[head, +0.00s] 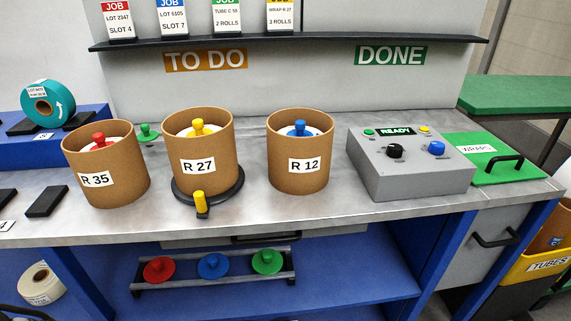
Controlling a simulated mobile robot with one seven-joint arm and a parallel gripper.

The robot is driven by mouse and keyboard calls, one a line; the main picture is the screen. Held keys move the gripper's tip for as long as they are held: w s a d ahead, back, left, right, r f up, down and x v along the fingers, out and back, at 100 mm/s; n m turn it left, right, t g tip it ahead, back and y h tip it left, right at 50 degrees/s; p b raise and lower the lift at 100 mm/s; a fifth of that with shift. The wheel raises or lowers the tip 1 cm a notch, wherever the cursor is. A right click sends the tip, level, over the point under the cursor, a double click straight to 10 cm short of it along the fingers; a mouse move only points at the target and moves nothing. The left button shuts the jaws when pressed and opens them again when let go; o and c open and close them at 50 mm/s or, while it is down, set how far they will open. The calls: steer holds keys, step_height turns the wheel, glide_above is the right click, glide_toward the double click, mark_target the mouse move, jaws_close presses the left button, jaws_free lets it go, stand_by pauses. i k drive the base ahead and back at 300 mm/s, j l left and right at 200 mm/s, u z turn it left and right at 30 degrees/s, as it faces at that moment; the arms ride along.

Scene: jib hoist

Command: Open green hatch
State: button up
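The green hatch (489,158) is a flat green panel at the right end of the grey workbench, right of the control box. It lies flat and looks shut. It carries a white label with handwriting-like text (474,148) and a black bar handle (505,163) on its right part. My gripper is not in view, and nothing touches the handle.
A grey control box (420,177) with knobs and a READY display stands directly left of the hatch. A black drawer handle (494,238) juts out below the hatch.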

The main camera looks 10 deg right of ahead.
mark_target(496, 163)
steer(key=z, duration=1.25)
